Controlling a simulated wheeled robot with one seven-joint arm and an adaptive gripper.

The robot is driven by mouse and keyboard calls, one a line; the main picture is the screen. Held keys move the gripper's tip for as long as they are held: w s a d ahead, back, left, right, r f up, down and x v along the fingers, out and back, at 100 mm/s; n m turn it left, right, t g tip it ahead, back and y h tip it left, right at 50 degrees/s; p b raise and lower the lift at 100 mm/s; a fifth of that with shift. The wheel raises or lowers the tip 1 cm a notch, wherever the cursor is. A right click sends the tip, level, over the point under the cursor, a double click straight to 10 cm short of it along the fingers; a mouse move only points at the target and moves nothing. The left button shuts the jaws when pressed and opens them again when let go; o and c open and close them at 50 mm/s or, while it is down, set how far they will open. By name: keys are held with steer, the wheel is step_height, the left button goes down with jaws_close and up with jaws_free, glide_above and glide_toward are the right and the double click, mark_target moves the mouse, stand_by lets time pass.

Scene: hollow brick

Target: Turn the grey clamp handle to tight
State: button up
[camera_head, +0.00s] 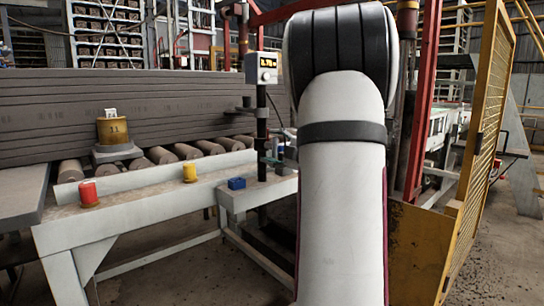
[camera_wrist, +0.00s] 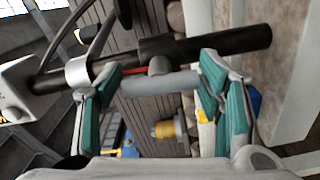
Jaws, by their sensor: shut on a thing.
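The grey clamp handle (camera_wrist: 160,84) is a short bar lying across the wrist view, in front of a dark post (camera_wrist: 215,46). My gripper (camera_wrist: 160,76) has its teal-padded fingers at the two ends of this bar and is shut on it. A small red mark (camera_wrist: 134,70) shows beside the handle's hub. In the head view the post (camera_head: 262,115) stands upright, and my arm covers much of the area to its right. Only a bit of my gripper's teal fingers (camera_head: 274,147) shows there, and the handle cannot be made out.
A display box (camera_head: 262,68) sits on top of the post. A yellow mesh guard (camera_head: 485,130) stands at right.

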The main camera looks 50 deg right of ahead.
steer(key=shift+r+n+b, duration=0.3)
steer(key=shift+n+b, duration=0.15)
steer(key=shift+n, duration=0.15)
steer(key=o, duration=1.1)
steer(key=shift+f, duration=0.1)
steer(key=shift+s+f, duration=0.1)
steer(key=shift+s, duration=0.2)
steer(key=v, duration=1.1)
steer(key=shift+s, duration=0.2)
